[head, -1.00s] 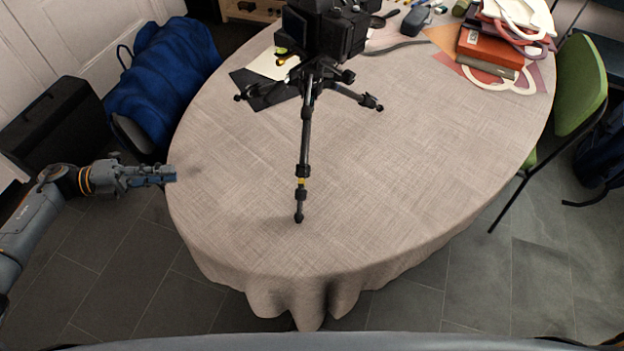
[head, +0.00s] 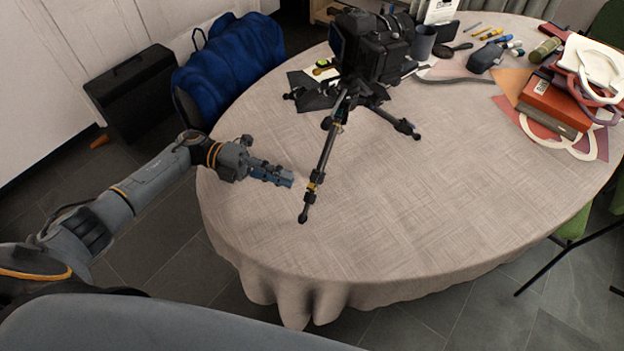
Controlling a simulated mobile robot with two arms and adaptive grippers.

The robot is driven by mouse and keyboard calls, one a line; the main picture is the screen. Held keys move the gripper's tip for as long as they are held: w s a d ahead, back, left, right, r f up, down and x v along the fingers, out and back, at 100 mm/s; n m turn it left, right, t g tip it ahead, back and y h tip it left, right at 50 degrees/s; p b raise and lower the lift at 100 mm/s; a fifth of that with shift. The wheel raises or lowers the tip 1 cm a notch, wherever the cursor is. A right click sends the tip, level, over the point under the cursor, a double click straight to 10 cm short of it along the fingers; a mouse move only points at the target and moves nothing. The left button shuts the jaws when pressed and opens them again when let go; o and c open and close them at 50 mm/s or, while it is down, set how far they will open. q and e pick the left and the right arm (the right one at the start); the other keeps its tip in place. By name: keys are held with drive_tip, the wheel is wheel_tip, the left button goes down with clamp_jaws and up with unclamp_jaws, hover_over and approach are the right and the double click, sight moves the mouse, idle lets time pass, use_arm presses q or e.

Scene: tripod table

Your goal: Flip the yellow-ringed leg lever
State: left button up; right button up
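A small black tripod stands on the cloth-covered table with a black camera (head: 372,45) on top. Its front leg (head: 327,150) slopes down toward me. The yellow-ringed leg lever (head: 312,187) is low on that leg, just above the foot. My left gripper (head: 290,180) points right, its fingertips a short way left of the yellow ring and apparently apart from it. I cannot tell from this side view whether its fingers are open or shut. No object shows in it. My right gripper is not in view.
The oval table (head: 430,220) is clear in front of and right of the tripod. A blue bag (head: 232,65) and black case (head: 133,92) stand left of the table.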

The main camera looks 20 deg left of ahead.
sight(311, 186)
use_arm(q)
drive_tip(key=d+p, duration=0.1)
drive_tip(key=d, duration=0.5)
drive_tip(key=shift+s, duration=0.1)
drive_tip(key=shift+d+f+p, duration=0.15)
drive_tip(key=shift+d+p, duration=0.2)
drive_tip(key=shift+d, duration=0.2)
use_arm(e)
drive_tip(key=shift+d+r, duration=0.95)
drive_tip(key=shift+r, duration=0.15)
use_arm(q)
drive_tip(key=shift+c, duration=1.3)
clamp_jaws()
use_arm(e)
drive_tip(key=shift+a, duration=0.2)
